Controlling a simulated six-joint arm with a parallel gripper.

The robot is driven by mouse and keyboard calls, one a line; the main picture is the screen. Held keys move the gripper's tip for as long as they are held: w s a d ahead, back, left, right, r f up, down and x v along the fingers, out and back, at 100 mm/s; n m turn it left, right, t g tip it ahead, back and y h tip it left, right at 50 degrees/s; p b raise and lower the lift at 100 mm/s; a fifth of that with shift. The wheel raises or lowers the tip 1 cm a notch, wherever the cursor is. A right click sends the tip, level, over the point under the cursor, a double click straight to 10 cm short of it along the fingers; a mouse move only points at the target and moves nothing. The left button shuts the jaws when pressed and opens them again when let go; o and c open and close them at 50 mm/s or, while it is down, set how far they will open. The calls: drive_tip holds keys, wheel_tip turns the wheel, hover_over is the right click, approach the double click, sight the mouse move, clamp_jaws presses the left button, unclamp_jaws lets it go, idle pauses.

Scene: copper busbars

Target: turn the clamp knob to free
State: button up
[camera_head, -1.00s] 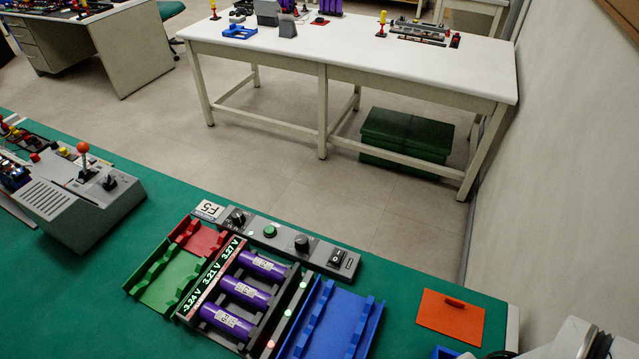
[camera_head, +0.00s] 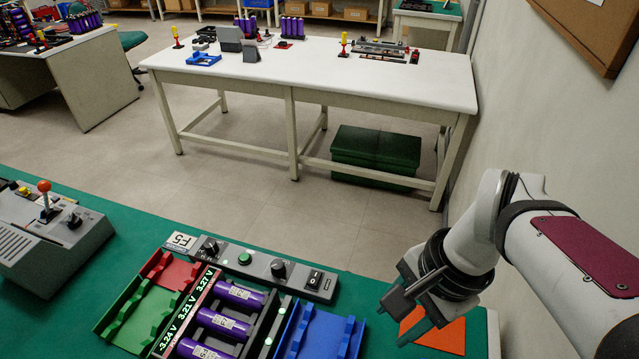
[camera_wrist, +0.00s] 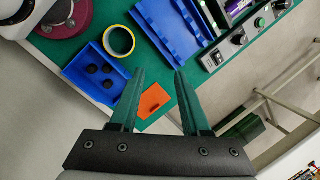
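A grey control panel (camera_head: 262,264) lies along the back of the green bench, behind the cell holder. It carries a black knob at its left (camera_head: 210,248), a green button (camera_head: 245,258), a second black knob (camera_head: 278,268) and a black rocker switch (camera_head: 314,280). I cannot tell which knob is the clamp knob. The panel also shows at the upper right of the wrist view (camera_wrist: 226,48). My gripper (camera_head: 407,300) is right of the panel, above an orange plate, apart from the knobs. In the wrist view its two green fingers (camera_wrist: 160,76) are spread and empty.
Purple cells sit in a holder (camera_head: 262,330) between green (camera_head: 128,318) and blue (camera_head: 325,335) racks. A blue tray (camera_wrist: 72,73), a tape ring (camera_wrist: 118,40) and the orange plate (camera_wrist: 154,101) lie near my gripper. A lever box (camera_head: 35,260) stands at left.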

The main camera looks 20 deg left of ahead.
drive_tip(key=o, duration=0.3)
drive_tip(key=w+a+f+m+y, duration=0.1)
drive_tip(key=w+a+f+m, duration=0.1)
drive_tip(key=w+a, duration=0.9)
drive_tip(key=shift+w+f+m, duration=0.25)
drive_tip(key=shift+w+m, duration=0.35)
drive_tip(key=shift+m, duration=0.3)
drive_tip(key=m, duration=0.3)
approach(278, 264)
drive_tip(key=shift+g+y, duration=0.3)
drive_tip(key=shift+y, duration=0.1)
drive_tip(key=x, duration=0.9)
drive_tip(key=shift+w+d+f, duration=0.1)
drive_tip(key=shift+w+d, duration=0.1)
drive_tip(key=shift+d, duration=0.2)
clamp_jaws()
